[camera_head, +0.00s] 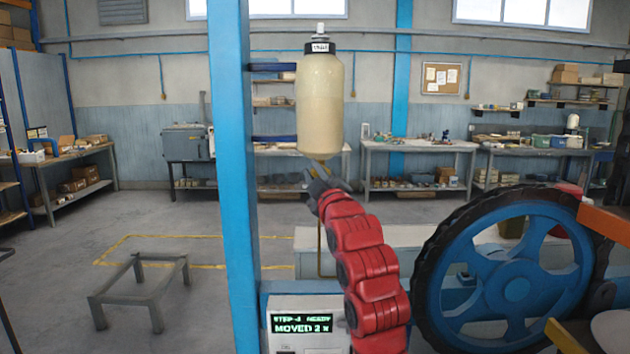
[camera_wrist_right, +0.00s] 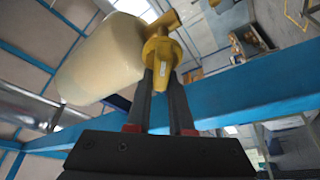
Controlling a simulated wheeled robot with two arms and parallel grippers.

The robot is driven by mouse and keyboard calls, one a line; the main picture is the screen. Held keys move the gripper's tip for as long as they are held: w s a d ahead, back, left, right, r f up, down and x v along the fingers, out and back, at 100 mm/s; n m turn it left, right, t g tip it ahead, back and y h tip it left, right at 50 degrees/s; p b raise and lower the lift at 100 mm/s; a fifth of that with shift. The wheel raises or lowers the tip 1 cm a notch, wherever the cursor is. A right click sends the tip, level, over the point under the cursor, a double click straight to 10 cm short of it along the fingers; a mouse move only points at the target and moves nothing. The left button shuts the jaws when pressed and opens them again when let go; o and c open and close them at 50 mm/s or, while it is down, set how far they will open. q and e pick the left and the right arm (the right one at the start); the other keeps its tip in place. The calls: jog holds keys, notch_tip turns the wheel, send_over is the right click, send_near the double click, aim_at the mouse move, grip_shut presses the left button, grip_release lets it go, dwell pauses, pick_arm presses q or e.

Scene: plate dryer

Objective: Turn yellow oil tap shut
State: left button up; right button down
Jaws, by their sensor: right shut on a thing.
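The yellow oil tap (camera_wrist_right: 160,55) sits at the bottom of a cream oil bottle (camera_head: 320,105), which is fixed beside a blue post. The bottle also shows in the right wrist view (camera_wrist_right: 100,60). My right gripper (camera_head: 322,174) is raised just under the bottle. In the right wrist view its two fingers (camera_wrist_right: 161,82) are shut on the yellow tap's lower part. In the head view the tap is mostly hidden by the gripper and small. My left gripper is in neither view.
The blue post (camera_head: 232,180) stands left of my right arm. A large blue wheel with a dark rim (camera_head: 515,275) stands to the right. A display box (camera_head: 303,324) reads "MOVED 2" below. Open floor and a low grey frame (camera_head: 140,290) lie left.

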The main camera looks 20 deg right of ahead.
jog(key=shift+w+f+n+g+y+b, duration=0.1)
jog(key=shift+f+n+g+y+b, duration=0.3)
jog(key=shift+n, duration=0.7)
jog(key=n, duration=0.1)
jog(key=n+g, duration=0.1)
jog(key=shift+a+f+n, duration=0.1)
jog(key=shift+f+n, duration=0.15)
jog(key=shift+n, duration=0.15)
jog(key=shift+f+n+g+y, duration=0.15)
jog(key=shift+n+g, duration=0.15)
jog(key=shift+n, duration=0.55)
jog(key=shift+n+g+y, duration=0.15)
jog(key=shift+n+g, duration=0.15)
jog(key=shift+n, duration=0.55)
